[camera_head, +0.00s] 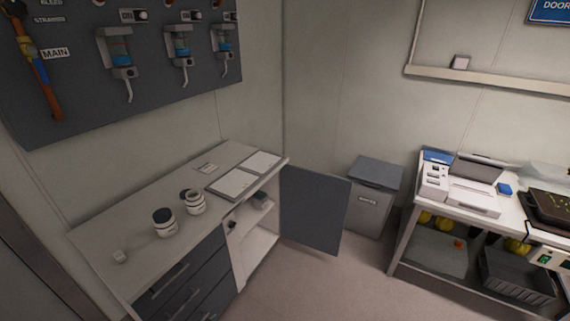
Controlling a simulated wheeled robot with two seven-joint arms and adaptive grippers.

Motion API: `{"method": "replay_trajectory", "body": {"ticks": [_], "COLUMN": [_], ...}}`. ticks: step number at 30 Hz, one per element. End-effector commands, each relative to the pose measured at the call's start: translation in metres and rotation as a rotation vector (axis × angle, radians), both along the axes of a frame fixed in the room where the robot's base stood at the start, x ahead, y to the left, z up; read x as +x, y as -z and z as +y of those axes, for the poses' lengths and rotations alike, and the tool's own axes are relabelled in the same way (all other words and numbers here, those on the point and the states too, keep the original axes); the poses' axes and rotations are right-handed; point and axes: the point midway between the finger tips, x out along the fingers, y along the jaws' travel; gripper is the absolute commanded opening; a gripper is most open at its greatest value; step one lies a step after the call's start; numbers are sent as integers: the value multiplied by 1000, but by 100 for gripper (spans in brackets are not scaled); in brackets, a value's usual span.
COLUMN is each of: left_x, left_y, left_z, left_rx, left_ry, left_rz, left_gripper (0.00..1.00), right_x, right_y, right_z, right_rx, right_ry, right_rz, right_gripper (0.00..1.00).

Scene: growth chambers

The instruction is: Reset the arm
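Neither of my arms nor their grippers shows in the head view. No part of either gripper can be seen, so their openings are hidden from me. The head view takes in a room corner with a white counter (130,238) on the left and a white bench (508,222) on the right.
Two dark-lidded jars (165,222) (195,202) and flat white panels (232,183) are on the counter. Its grey cabinet door (314,210) stands open into the room. A grey bin (371,200) stands in the corner. The floor (345,285) between counter and bench is clear.

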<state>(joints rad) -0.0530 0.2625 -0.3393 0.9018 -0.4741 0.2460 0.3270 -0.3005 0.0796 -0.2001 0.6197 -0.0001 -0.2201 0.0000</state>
Motion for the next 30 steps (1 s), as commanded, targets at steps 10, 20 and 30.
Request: {"method": "replay_trajectory", "body": {"ticks": [10, 20, 30], "left_x": [-123, -254, -381], "left_y": [92, 151, 180], "left_z": [23, 27, 16], "left_rx": [43, 72, 85], "left_ry": [-194, -326, -410], "left_rz": [288, 569, 828], "left_gripper": [79, 79, 79], "right_x": [0, 0, 1], "right_y": [0, 0, 0], "right_z": [0, 0, 0], "right_rx": [0, 0, 0], "right_ry": [0, 0, 0], "right_rz": [0, -1, -1], "right_gripper": [93, 93, 93]}}
